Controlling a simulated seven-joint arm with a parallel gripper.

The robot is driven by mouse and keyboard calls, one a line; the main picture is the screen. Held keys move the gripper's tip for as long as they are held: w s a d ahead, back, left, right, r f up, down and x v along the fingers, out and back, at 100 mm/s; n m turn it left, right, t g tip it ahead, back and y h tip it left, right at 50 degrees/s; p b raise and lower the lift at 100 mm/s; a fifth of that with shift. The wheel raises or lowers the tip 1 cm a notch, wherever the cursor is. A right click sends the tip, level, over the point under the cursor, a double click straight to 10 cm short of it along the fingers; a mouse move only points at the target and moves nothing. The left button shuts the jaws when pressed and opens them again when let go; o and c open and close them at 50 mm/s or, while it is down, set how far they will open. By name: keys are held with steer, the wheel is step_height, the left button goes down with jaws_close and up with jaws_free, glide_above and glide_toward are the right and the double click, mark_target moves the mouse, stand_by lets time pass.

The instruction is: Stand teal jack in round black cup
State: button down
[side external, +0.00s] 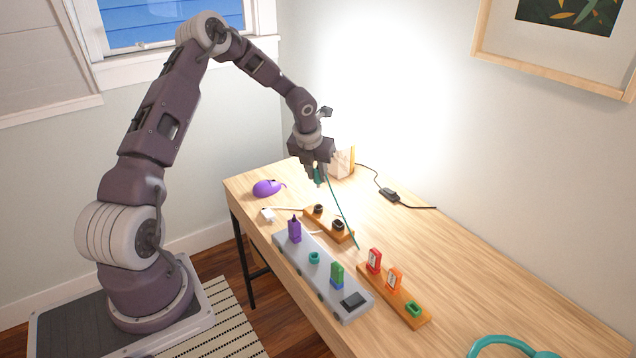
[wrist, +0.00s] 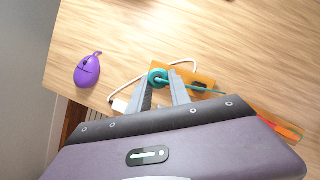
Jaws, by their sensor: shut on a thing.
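The teal jack (side external: 318,177) is between the fingers of my gripper (side external: 318,180), held in the air above the table, with a thin teal cord hanging down to the right. In the wrist view the teal jack (wrist: 158,77) shows at the fingertips (wrist: 165,84). My gripper is shut on it. Below and to the right in the side view, a wooden block (side external: 328,217) carries two small black cups, one at its far end (side external: 318,208) and one nearer (side external: 338,224). I cannot tell clearly which cup is round. In the wrist view the block (wrist: 205,78) is partly hidden by the fingers and jack.
An orange strip (side external: 374,285) carries red, orange and green holders. A purple mouse-like object (side external: 267,188) lies left. The table's right side is mostly clear.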

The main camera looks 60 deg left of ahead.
steer(key=shift+f, duration=2.9)
steer(key=shift+f, duration=1.35)
steer(key=c, duration=1.1)
jaws_free()
steer(key=v, duration=0.7)
